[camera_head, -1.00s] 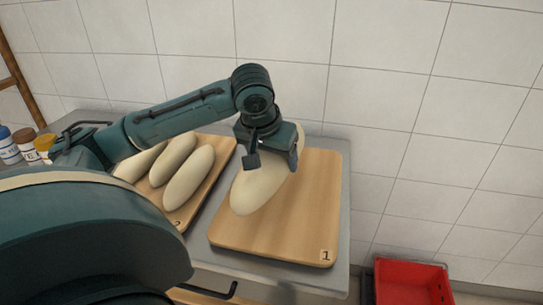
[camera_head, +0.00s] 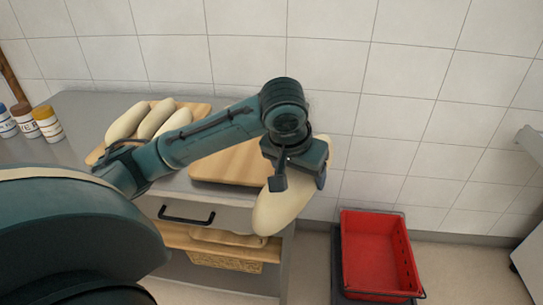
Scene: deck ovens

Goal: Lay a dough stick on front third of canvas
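A dough stick (camera_head: 283,207) is held in my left gripper (camera_head: 298,181), with one finger on each side of it. It hangs tilted in front of the right front edge of the counter. Several more dough sticks (camera_head: 153,122) lie side by side on a wooden board at the left of the counter. Another wooden board (camera_head: 232,166) lies to the right of it, partly hidden behind my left arm, with no dough visible on it. I see no canvas. My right gripper is not in view.
A red crate (camera_head: 378,253) stands on the floor at the right, on a dark base. Several jars (camera_head: 46,123) stand at the counter's left end. Under the counter are a drawer handle (camera_head: 186,217) and a wicker basket (camera_head: 226,263). A tiled wall closes the back.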

